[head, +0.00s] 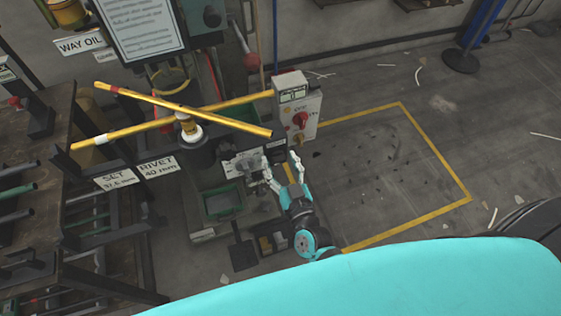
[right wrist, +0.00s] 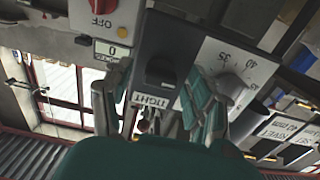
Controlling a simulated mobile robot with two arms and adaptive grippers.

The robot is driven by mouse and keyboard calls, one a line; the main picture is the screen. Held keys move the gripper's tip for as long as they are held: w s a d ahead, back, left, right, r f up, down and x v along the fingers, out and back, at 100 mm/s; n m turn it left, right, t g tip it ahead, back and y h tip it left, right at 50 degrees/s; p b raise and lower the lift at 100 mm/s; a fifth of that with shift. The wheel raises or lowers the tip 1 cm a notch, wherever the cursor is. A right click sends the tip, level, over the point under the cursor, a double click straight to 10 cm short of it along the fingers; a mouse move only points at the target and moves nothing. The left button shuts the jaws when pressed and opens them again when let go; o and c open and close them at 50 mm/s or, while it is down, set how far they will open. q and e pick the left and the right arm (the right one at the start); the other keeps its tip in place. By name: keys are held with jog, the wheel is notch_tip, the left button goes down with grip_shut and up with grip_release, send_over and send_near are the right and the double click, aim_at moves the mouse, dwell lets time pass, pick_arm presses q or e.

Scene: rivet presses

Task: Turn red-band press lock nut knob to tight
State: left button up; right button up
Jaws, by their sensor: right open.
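The press (head: 193,130) with crossed yellow bars, one with a red band (head: 115,91), stands left of centre in the head view. My right gripper (head: 281,166) is at its front panel (head: 241,164), open. In the right wrist view a black knob (right wrist: 160,73) sits on a grey plate, with a TIGHT label (right wrist: 152,101) beside it. My open right gripper (right wrist: 157,90) has one finger on each side of the knob; I cannot tell whether they touch it. The knob's pointer is too dark to read. My left gripper is not in view.
A scale plate (right wrist: 232,70) marked 35 and 40 is beside the knob plate. A control box (head: 298,106) with a red switch (head: 300,120) stands close to my right gripper. A green-lined tray (head: 223,203) is below. The yellow-outlined floor (head: 400,165) to the right is clear of large objects.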

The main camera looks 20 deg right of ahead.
jog(key=c, duration=1.1)
jog(key=shift+c, duration=0.2)
jog(key=shift+m, duration=0.3)
jog(key=m+p, duration=0.1)
jog(key=m, duration=0.2)
jog(key=shift+m, duration=0.3)
jog(key=m, duration=0.4)
jog(key=shift+m, duration=0.3)
jog(key=m, duration=0.4)
jog(key=shift+m, duration=0.3)
jog(key=shift+m+b, duration=0.5)
jog(key=shift+m, duration=1.7)
jog(key=o, duration=1.1)
